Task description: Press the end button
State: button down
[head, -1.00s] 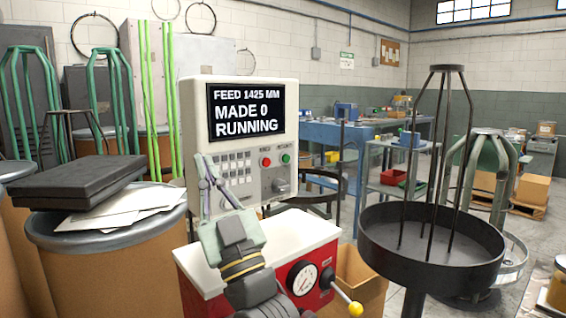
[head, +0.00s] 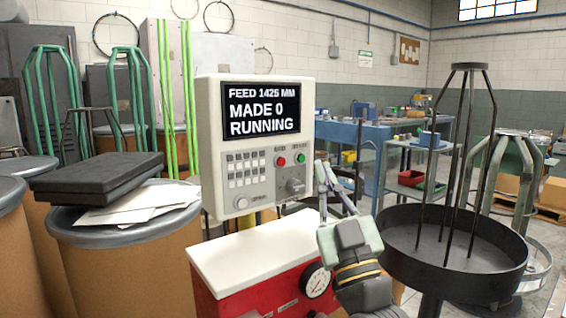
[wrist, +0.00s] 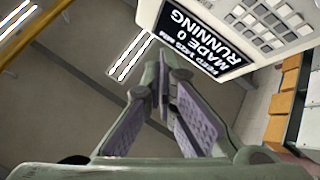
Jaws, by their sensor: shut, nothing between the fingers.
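The control panel (head: 215,130) is a cream box whose screen (head: 262,110) reads "FEED 1425 MM, MADE 0, RUNNING". Below the screen are a keypad (head: 246,168), a red button (head: 281,161), a green button (head: 300,158) and a dark knob (head: 295,186). The small labels are too small to read, so I cannot tell which one is the end button. My gripper (head: 338,178) is shut and empty, just right of the panel's right edge in the picture. In the wrist view, my gripper (wrist: 168,70) points up past the tilted screen (wrist: 210,40); the red and green buttons are not visible.
A red cabinet with a white top (head: 255,250) and gauge (head: 316,281) stands below the panel. A black round tray with tall rods (head: 450,270) stands close to my arm's right. Drums (head: 125,250) stand on the left. A blue workbench (head: 350,135) is behind.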

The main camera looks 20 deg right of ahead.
aim_at(282, 162)
jog(key=w+a+p, duration=0.1)
jog(key=w+a, duration=0.2)
jog(key=w, duration=0.5)
jog(key=shift+w, duration=0.15)
dwell(1.4)
jog(key=shift+w+a, duration=0.1)
jog(key=shift+w, duration=0.15)
jog(key=shift+w+a+b, duration=0.15)
jog(key=shift+w+b, duration=0.2)
jog(key=shift+b, duration=0.05)
dwell(0.8)
jog(key=shift+s, duration=0.1)
jog(key=shift+s+d+b, duration=0.3)
jog(key=shift+s, duration=0.35)
